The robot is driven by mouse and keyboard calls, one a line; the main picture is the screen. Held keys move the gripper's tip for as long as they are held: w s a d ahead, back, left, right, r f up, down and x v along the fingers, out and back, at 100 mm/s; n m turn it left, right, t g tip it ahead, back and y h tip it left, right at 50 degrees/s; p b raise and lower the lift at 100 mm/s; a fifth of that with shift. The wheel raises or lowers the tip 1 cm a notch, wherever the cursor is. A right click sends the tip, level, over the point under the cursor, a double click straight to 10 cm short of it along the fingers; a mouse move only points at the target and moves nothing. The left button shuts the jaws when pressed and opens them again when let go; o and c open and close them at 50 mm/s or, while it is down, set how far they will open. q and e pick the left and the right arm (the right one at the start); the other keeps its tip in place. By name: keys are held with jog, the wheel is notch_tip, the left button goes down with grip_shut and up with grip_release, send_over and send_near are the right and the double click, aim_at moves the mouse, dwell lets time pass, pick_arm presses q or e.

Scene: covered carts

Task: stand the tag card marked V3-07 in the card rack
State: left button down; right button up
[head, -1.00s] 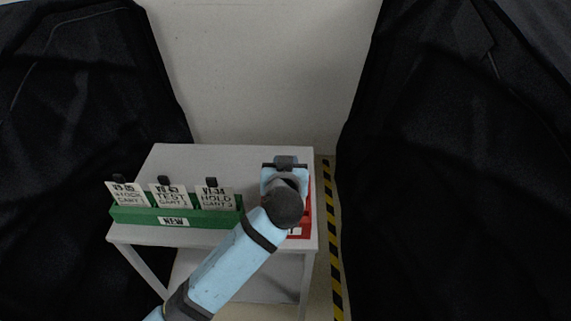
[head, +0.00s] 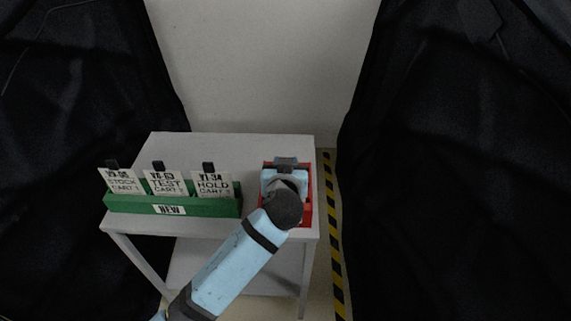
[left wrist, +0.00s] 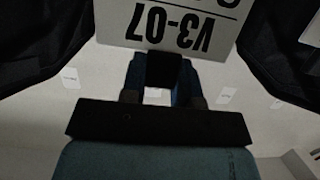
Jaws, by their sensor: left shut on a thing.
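The card marked V3-07 (left wrist: 180,25) shows upside down at the top of the left wrist view, partly cut off by the picture edge. My left gripper (left wrist: 163,80) is shut on the card's black tab (left wrist: 165,65). In the head view my left gripper (head: 285,168) is over the red holder at the table's right end, and the arm hides the card. A green card rack (head: 225,208) labelled NEW stands on the left of the table. It holds three upright white cards with black tabs, reading STOCK (head: 121,182), TEST (head: 166,184) and HOLD (head: 212,186). My right gripper is not in view.
The red holder (head: 307,205) is mostly covered by my arm. The grey tabletop (head: 230,150) is clear behind the rack. Black covered shapes (head: 80,120) stand left and right (head: 460,150). A yellow-black floor stripe (head: 334,230) runs right of the table.

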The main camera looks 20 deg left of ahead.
pick_arm(q)
jog(key=shift+f, duration=0.25)
dwell(0.3)
jog(key=shift+f+b, duration=0.75)
jog(key=shift+f, duration=0.15)
jog(key=c, duration=0.8)
grip_release()
jog(key=shift+r, duration=0.1)
